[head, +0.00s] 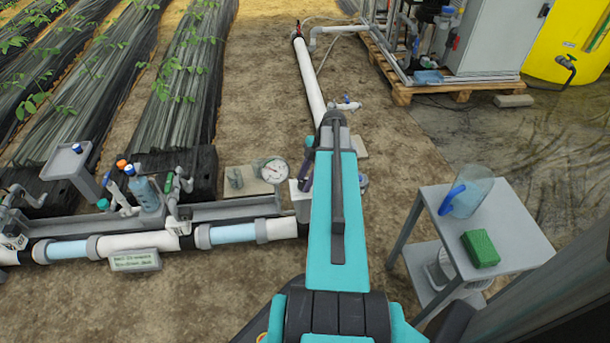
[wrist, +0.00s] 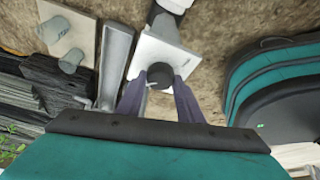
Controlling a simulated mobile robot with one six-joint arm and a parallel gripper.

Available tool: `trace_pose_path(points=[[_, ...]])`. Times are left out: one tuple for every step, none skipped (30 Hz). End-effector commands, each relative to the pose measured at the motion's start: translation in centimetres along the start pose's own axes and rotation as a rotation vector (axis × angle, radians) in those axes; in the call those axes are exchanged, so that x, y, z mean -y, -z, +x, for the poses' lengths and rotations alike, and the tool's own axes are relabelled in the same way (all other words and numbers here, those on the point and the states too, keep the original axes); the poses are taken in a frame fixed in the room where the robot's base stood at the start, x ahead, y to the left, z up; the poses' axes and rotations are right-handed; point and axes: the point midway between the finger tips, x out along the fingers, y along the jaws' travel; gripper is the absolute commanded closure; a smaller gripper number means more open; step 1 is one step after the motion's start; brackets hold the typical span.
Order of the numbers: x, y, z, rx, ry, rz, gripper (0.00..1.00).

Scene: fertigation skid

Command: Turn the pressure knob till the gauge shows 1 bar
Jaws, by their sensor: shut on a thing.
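The round white pressure gauge (head: 274,170) stands left of my arm in the head view. Its face is small and I cannot read the needle's value. The dark round pressure knob (wrist: 159,72) sits on a white plate (wrist: 163,54) in the wrist view. My gripper (wrist: 160,80) is shut on the knob, with one purple-grey finger on each side of it. In the head view my teal arm hides the knob and most of the gripper. The gauge face does not show in the wrist view.
A white pipe (head: 312,80) runs to the back. A grey table (head: 520,234) at right bears a clear jug (head: 474,190) and a green sponge (head: 480,248). Bottles and valves stand along the pipe bench at left.

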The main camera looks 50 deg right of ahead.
Motion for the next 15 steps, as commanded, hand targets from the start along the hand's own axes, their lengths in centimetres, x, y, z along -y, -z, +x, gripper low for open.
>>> trace_pose_path(points=[[0.25,0.03,-0.44,0.004,-0.019,0.043,0.89],[0.29,0.05,-0.41,0.003,-0.029,0.069,0.89],[0.3,0.05,-0.4,0.004,-0.045,0.104,0.89],[0.34,0.06,-0.39,0.004,-0.055,0.13,0.89],[0.34,0.05,-0.39,0.005,-0.067,0.157,0.89],[0.38,0.05,-0.37,0.005,-0.08,0.192,0.89],[0.39,0.04,-0.36,0.005,-0.092,0.218,0.89],[0.43,0.06,-0.33,0.005,-0.103,0.244,0.89],[0.45,0.06,-0.3,0.004,-0.118,0.279,0.89],[0.48,0.07,-0.28,0.004,-0.128,0.306,0.89],[0.51,0.08,-0.27,0.004,-0.139,0.333,0.89],[0.53,0.08,-0.27,0.004,-0.154,0.367,0.89],[0.55,0.09,-0.27,0.004,-0.165,0.393,0.89],[0.56,0.09,-0.26,0.005,-0.177,0.419,0.89],[0.6,0.1,-0.25,0.005,-0.191,0.454,0.89]])
